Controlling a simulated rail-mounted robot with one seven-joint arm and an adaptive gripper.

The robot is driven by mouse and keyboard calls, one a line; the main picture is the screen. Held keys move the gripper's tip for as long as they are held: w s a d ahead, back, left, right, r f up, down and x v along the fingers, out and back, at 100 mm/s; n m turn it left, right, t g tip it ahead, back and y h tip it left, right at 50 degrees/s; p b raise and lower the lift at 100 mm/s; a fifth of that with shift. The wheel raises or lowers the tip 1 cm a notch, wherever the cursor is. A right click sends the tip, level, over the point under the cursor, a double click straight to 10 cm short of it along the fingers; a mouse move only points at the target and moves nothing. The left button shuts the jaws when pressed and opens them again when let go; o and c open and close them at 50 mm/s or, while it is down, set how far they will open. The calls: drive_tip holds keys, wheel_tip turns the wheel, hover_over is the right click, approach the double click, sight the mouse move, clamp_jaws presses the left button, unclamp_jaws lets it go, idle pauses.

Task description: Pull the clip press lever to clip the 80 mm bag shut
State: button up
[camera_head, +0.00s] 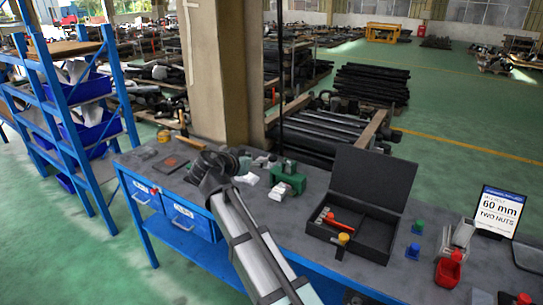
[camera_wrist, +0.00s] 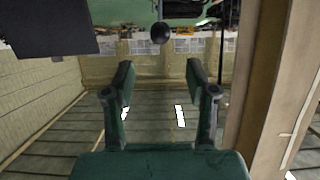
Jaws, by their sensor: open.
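A black ball knob (camera_wrist: 161,33) shows in the wrist view just beyond my fingertips, roughly midway between them. It looks like the end of the press lever; the lever's rod is not clear. I cannot tell which piece is the 80 mm bag.
An open black case (camera_head: 363,196) stands right of the green device. Red and blue items and a sign (camera_head: 499,212) reading "60 mm TWO NUTS" are farther right. A concrete pillar (camera_head: 222,75) rises behind the bench. A blue shelf (camera_head: 75,100) stands at left.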

sight(270, 157)
drive_tip(key=p+x, duration=0.2)
drive_tip(key=x, duration=0.8)
drive_tip(key=shift+w+r+p, duration=0.1)
drive_tip(key=shift+w+p, duration=0.05)
drive_tip(key=shift+p, duration=0.25)
drive_tip(key=shift+w+d+f, duration=0.25)
drive_tip(key=shift+w+f, duration=0.05)
drive_tip(key=shift+w, duration=0.05)
clamp_jaws()
